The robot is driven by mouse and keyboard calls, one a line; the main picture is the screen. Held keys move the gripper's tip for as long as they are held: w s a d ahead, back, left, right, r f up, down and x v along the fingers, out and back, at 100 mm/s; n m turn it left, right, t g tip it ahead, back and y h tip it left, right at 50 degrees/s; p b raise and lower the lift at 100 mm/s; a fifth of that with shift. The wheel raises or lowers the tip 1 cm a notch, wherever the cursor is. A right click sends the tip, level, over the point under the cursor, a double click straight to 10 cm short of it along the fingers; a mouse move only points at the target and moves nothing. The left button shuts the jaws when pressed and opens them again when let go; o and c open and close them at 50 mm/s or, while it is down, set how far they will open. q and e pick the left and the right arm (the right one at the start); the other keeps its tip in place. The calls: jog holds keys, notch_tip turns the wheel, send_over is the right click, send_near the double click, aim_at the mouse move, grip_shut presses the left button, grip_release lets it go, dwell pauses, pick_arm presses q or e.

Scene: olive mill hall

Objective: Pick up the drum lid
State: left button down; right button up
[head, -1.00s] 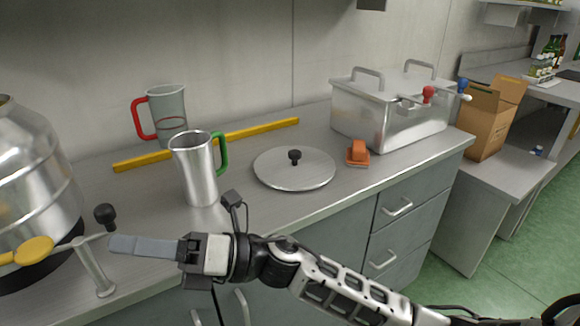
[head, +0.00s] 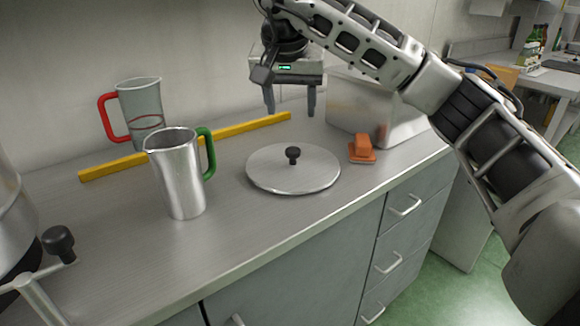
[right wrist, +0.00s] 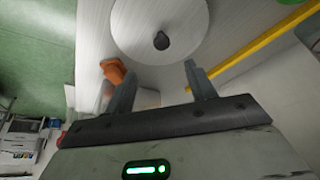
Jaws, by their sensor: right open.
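The drum lid (head: 270,178) is a flat round metal disc with a black knob (head: 293,155) at its centre. It lies flat on the metal counter in the head view. The lid also shows at the top of the right wrist view (right wrist: 135,30), with its knob (right wrist: 161,41) beyond the fingertips. My right gripper (head: 290,112) is open and empty, fingers pointing down, above the counter and behind the lid. In the right wrist view its two fingers (right wrist: 160,72) stand apart with nothing between them. My left gripper is not in view.
A metal jug with a green handle (head: 178,180) and a clear jug with a red handle (head: 142,112) stand left of the lid. An orange scraper-like object (head: 362,148) lies right of it. A yellow bar (head: 235,131) runs behind. A metal box (head: 350,105) is partly hidden by my arm.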

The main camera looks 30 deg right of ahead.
aim_at(293, 149)
jog(key=x, duration=0.8)
jog(key=shift+w+f+b, duration=0.1)
jog(key=shift+f+b, duration=0.2)
jog(key=shift+f, duration=0.05)
jog(key=shift+x, duration=2.65)
jog(key=shift+w+r, duration=0.15)
jog(key=shift+w, duration=0.05)
grip_shut()
